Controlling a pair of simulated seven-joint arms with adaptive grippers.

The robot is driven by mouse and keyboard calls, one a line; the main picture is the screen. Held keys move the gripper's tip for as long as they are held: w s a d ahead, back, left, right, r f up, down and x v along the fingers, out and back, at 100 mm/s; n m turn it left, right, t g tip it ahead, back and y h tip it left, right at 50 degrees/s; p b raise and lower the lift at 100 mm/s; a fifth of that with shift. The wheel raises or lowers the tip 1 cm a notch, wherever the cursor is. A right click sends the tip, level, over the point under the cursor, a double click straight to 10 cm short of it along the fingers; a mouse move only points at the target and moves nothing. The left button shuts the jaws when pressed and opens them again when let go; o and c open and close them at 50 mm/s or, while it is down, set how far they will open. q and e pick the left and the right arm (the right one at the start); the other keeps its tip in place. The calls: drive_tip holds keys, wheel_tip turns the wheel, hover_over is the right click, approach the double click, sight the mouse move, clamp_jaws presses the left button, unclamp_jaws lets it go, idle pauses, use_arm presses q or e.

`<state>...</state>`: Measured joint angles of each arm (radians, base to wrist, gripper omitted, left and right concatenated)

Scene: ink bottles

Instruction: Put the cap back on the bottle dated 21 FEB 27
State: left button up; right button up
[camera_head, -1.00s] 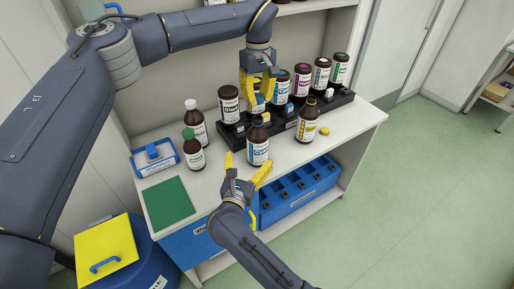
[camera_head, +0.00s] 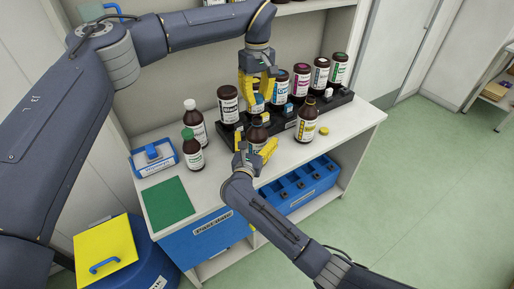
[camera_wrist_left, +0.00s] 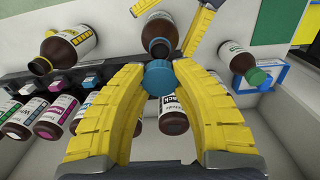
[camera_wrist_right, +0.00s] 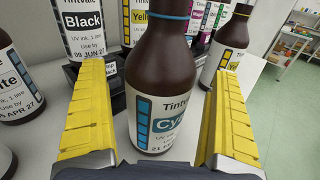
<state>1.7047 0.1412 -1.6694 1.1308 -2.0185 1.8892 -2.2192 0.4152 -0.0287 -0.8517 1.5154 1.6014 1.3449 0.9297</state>
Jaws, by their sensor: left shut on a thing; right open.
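A blue cap (camera_wrist_left: 160,78) is pinched between the fingertips of my left gripper (camera_head: 259,104), above and behind an uncapped brown cyan bottle (camera_head: 258,132). In the left wrist view the bottle's open neck (camera_wrist_left: 160,47) shows just past the cap, apart from it. My right gripper (camera_head: 254,151) is open with its fingers either side of the cyan bottle.
An uncapped yellow-label bottle (camera_head: 306,124) and a loose yellow cap (camera_head: 323,131) are to the right. White-capped (camera_head: 195,122) and green-capped (camera_head: 192,152) bottles stand left, near a green mat (camera_head: 168,200).

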sight(257, 119)
drive_tip(key=shift+w+d, duration=0.15)
drive_tip(key=shift+w, duration=0.55)
drive_tip(key=c, duration=1.7)
use_arm(q)
drive_tip(key=shift+f, duration=2.5)
